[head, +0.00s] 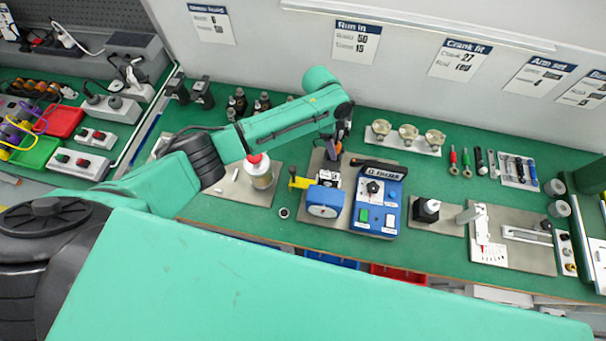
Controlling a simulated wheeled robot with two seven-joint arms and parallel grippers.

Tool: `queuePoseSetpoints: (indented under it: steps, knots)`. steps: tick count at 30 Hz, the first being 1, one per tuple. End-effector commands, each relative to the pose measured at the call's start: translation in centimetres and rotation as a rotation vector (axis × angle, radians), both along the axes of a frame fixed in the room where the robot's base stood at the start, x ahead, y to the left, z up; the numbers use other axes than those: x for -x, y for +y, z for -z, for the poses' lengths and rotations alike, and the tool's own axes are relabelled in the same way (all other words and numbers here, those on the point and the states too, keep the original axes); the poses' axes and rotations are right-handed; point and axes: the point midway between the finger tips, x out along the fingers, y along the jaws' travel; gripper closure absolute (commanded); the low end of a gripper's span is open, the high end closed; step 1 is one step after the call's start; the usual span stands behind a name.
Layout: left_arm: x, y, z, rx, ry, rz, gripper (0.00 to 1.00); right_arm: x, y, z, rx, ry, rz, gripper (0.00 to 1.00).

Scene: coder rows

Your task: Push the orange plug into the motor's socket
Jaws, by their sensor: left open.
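A small blue unit with a round pale face (323,208), which looks like the motor, sits on a grey plate at the middle of the bench. A yellow handle-like part (299,183) sticks out on its left. I cannot make out its socket. My left gripper (335,153) is open, pointing down just behind the motor. A small orange-brown patch shows at its fingers, but I cannot tell whether it is the orange plug or whether the fingers touch it. My right gripper is not in view.
A blue control box (378,205) with a knob and buttons stands close right of the motor. A red-topped canister (259,172) stands to the left, under my forearm. Three pale cups (408,133) stand behind. Bare green bench (240,222) shows at the front left.

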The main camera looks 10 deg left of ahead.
Motion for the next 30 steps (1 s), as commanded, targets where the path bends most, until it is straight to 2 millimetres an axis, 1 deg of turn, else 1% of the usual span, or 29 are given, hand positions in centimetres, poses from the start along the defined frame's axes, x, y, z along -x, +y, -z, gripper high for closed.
queuePoseSetpoints:
  steps: [1,3,16,19,25,26,27,28,30]
  knots:
    - [0.0,0.0,-0.7,0.0,0.0,0.0,0.32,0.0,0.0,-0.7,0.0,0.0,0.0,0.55]
    - [0.0,0.0,-1.4,0.0,-0.001,0.0,0.32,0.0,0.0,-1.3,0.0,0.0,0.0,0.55]
    - [-0.1,0.0,-4.6,0.0,0.0,0.0,0.32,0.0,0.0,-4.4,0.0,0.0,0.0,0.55]
    - [-0.1,0.0,-4.9,0.0,0.0,0.0,0.32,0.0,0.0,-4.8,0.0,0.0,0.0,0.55]
    - [-0.1,0.0,-4.7,0.0,0.0,0.0,0.32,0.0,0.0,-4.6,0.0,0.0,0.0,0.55]
    - [-0.1,0.0,-4.7,0.0,0.0,0.0,0.21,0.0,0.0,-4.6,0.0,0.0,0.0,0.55]
    - [-0.1,0.0,-4.7,0.0,0.0,0.0,0.06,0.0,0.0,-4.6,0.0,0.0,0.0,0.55]
    - [-0.1,0.0,-4.7,0.0,0.0,0.0,0.0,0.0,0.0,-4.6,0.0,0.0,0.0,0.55]
    - [-0.1,0.0,-4.7,0.0,0.0,0.0,0.0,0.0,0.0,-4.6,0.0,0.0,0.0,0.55]
